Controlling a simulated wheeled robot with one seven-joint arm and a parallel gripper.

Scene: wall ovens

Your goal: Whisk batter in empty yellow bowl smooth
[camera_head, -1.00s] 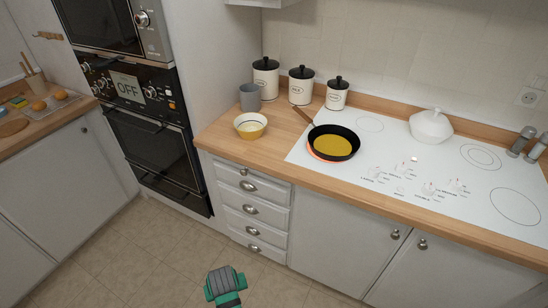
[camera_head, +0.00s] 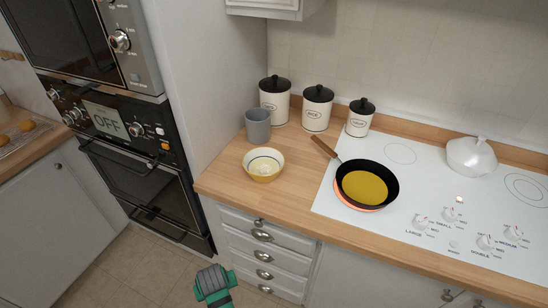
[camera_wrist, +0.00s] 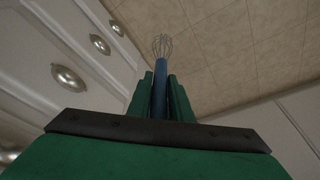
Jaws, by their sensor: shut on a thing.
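The yellow bowl (camera_head: 263,164) stands upright on the wooden counter, left of the hob. Its inside looks pale with a dark ring and I see no batter in it. In the wrist view my gripper (camera_wrist: 160,82) is shut on the blue handle of a whisk (camera_wrist: 162,47), whose wire head points away from me. Below the whisk are the floor and drawer fronts. In the head view only my green and grey arm (camera_head: 214,284) shows, low in front of the drawers and well below the bowl; the whisk is not visible there.
A black pan (camera_head: 367,185) with a flat yellow layer sits on a glowing hob ring, its handle towards the bowl. A grey cup (camera_head: 257,126) and three lidded canisters (camera_head: 317,108) stand behind the bowl. Tall ovens (camera_head: 130,130) stand left. The counter front (camera_head: 245,195) is clear.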

